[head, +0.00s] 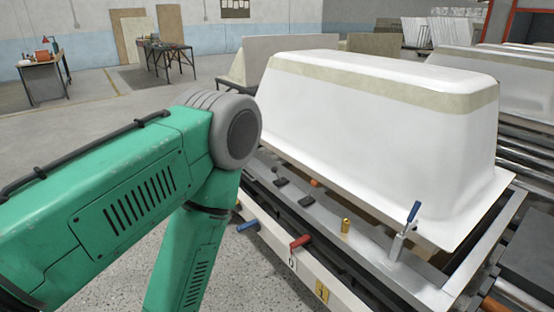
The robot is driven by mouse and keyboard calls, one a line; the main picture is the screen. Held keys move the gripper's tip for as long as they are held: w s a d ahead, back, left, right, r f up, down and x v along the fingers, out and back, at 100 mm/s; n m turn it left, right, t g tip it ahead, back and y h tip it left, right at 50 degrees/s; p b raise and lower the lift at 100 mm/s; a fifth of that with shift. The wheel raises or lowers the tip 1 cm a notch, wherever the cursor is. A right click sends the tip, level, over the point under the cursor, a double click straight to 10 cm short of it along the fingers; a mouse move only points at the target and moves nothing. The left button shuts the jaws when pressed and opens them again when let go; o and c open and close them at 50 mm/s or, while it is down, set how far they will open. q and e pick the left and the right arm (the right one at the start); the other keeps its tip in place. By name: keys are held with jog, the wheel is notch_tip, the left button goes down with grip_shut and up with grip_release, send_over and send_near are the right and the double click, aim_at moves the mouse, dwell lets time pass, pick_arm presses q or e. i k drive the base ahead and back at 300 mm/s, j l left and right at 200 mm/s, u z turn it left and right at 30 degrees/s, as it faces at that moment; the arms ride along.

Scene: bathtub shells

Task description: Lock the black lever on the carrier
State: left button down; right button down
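The carrier is a grey metal frame (385,265) with a white bathtub shell (375,125) lying upside down on it. Small dark pieces, one at the near rail (280,182) and one beside it (303,201), sit near the shell's left end. I cannot tell which of them is the black lever, or whether it is locked. My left arm comes in from the left, bends at the elbow and runs down out of the bottom edge, hiding the carrier's left end. Neither gripper shows.
A blue lever (247,225), a red lever (301,241), a brass cylinder (345,226) and an upright blue-handled clamp (405,230) are along the carrier's near side. Rollers and more shells (515,85) are at the right. Open floor (80,150) lies at the left.

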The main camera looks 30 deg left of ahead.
aim_at(275, 169)
jog(key=i+j+z, duration=0.15)
jog(key=i+j, duration=0.8)
